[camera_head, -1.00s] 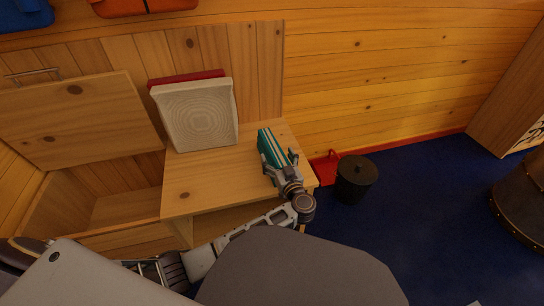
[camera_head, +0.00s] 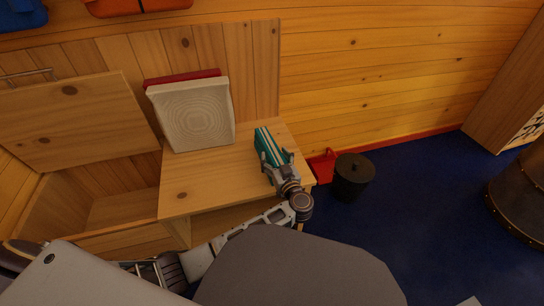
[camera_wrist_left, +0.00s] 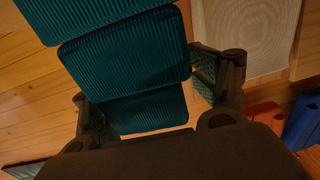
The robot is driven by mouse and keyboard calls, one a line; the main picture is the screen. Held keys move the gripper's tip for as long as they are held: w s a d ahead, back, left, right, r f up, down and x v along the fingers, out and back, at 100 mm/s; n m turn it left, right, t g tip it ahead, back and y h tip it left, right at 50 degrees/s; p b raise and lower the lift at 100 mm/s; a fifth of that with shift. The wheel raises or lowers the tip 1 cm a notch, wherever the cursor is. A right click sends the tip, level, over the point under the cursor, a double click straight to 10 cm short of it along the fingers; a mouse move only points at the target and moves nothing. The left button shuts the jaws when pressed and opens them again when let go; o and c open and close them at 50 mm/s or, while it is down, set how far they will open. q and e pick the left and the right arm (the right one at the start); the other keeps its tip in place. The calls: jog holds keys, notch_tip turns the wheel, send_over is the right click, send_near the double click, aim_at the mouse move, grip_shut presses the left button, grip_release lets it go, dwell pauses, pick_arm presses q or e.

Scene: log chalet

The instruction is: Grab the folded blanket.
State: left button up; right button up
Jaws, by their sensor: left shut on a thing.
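The folded blanket (camera_head: 267,147) is teal with pale stripes along its edge and is at the right end of the wooden bench. My left gripper (camera_head: 279,168) is shut on its near end. In the left wrist view the ribbed teal folds of the blanket (camera_wrist_left: 125,62) lie between the two fingers of the left gripper (camera_wrist_left: 155,100). I cannot tell whether the blanket touches the bench top. My right gripper is not in view.
The wooden bench (camera_head: 195,185) holds a cream cushion (camera_head: 195,115) and a red one (camera_head: 182,77) leaning on the wall. A raised lid (camera_head: 70,120) stands over an open compartment at left. A black bin (camera_head: 352,178) and red dustpan (camera_head: 322,166) are on the floor at right.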

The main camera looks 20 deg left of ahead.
pick_arm(q)
jog(key=shift+r, duration=0.3)
notch_tip(320, 180, up, 8)
jog(key=p, duration=0.4)
jog(key=shift+f+p, duration=0.25)
jog(key=shift+p, duration=0.1)
jog(key=shift+r+p, duration=0.3)
jog(key=shift+r, duration=0.7)
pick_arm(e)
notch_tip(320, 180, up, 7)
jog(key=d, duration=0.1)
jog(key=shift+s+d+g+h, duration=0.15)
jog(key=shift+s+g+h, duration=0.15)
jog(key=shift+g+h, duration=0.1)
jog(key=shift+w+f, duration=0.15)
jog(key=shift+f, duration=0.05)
